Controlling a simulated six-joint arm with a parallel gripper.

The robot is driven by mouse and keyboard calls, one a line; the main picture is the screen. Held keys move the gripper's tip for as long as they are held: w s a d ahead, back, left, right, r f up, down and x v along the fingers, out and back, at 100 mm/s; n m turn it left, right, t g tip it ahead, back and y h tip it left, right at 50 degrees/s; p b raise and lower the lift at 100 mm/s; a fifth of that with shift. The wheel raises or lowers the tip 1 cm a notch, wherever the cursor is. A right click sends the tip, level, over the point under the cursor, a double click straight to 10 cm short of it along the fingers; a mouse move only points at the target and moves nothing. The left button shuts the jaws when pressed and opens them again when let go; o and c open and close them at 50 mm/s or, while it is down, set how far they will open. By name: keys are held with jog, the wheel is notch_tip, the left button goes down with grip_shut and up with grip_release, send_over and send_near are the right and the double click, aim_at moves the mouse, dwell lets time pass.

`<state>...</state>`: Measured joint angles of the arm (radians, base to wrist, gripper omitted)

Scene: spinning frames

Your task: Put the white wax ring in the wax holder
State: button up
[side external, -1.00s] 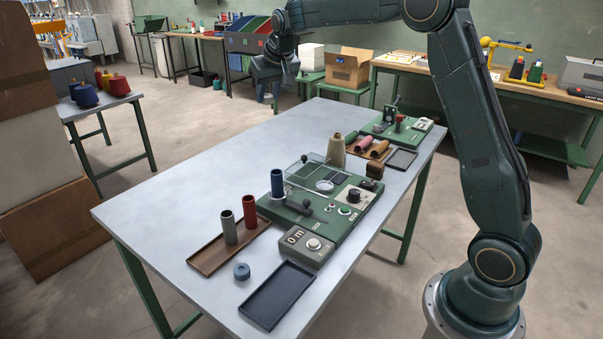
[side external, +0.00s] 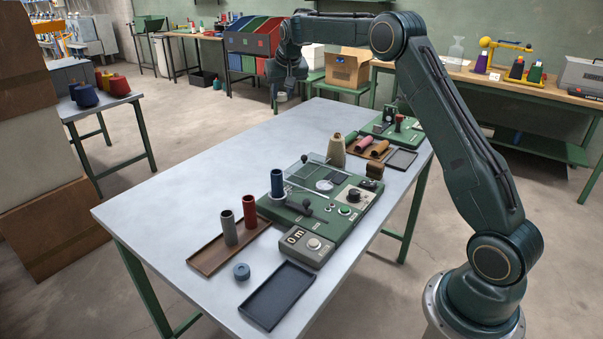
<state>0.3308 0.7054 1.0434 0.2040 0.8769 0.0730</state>
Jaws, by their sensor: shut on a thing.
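My gripper (side external: 289,86) is raised past the far left edge of the table, high and apart from the machines. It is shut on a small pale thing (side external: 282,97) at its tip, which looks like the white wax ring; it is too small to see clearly. A green winding machine (side external: 335,210) with a blue tube, a black-knobbed lever and dials stands mid-table. I cannot tell which part is the wax holder.
A brown tray (side external: 205,262) holds upright grey and red tubes. An empty dark tray (side external: 277,297) lies at the front. The table's left side is clear.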

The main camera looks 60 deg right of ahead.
aim_at(283, 100)
jog(key=shift+f, duration=1.7)
notch_tip(283, 100, down, 16)
jog(key=shift+r, duration=0.15)
jog(key=shift+f, duration=2.15)
jog(key=shift+f, duration=0.1)
jog(key=o, duration=0.9)
jog(key=shift+o, duration=0.2)
